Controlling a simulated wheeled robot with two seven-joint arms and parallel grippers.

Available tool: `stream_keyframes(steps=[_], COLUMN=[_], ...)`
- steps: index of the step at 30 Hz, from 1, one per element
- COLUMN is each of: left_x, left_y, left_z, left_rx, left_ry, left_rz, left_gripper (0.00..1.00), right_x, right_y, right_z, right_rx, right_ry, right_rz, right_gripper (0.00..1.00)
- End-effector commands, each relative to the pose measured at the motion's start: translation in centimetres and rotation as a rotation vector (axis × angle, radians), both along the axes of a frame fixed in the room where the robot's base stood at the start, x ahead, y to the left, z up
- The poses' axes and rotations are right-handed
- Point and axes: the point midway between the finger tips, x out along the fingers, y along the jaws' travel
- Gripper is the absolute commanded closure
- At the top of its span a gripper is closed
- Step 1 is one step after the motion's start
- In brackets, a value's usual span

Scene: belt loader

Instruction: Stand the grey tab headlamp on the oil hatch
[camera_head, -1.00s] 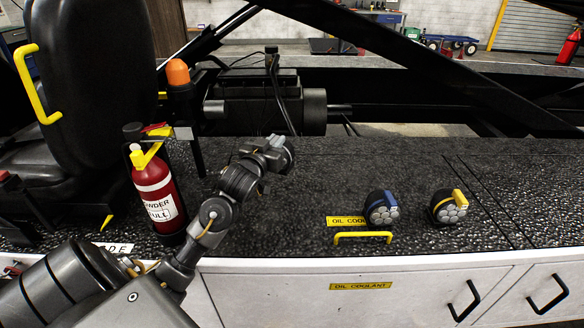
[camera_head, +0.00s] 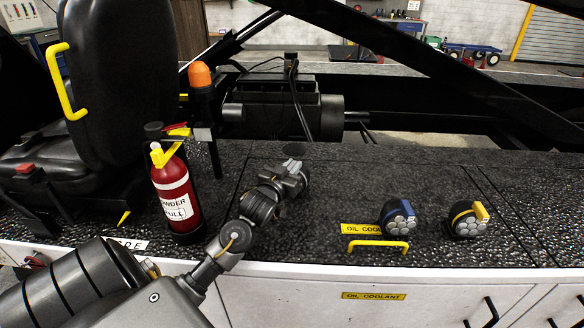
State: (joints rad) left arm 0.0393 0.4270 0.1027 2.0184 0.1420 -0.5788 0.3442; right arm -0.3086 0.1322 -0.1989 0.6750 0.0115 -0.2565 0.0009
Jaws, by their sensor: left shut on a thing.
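The oil hatch (camera_head: 340,200) is a dark pebbled panel in the deck top, marked by thin seams, with a yellow label and a yellow handle (camera_head: 378,245) at its front. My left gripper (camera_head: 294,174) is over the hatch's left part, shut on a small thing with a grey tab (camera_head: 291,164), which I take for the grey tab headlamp. The jaws hide most of it, and I cannot tell whether it touches the hatch. My right gripper is out of view.
A blue tab headlamp (camera_head: 397,217) and a yellow tab headlamp (camera_head: 467,219) stand on the hatch's right part. A red fire extinguisher (camera_head: 176,197) and an orange beacon (camera_head: 200,75) stand left of my gripper. The hatch between gripper and blue headlamp is clear.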

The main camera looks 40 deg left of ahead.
Motion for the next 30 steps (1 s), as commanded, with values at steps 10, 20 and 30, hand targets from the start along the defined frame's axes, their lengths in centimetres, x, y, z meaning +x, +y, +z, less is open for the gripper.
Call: stream_keyframes(steps=[10, 20, 30], left_x=[0.0, -1.1, -7.8], left_y=[0.0, -0.3, -2.1], left_z=[-0.2, -0.1, -0.2], left_rx=[0.000, -0.001, -0.001], left_ry=[0.001, 0.002, 0.002], left_rz=[0.000, -0.001, 0.000], left_gripper=[0.62, 0.62, 0.62], right_x=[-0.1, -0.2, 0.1], right_y=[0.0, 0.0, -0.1], right_z=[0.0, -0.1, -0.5], right_rx=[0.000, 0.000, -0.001], right_ry=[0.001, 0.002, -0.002], right_rz=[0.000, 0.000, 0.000], right_gripper=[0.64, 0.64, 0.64])
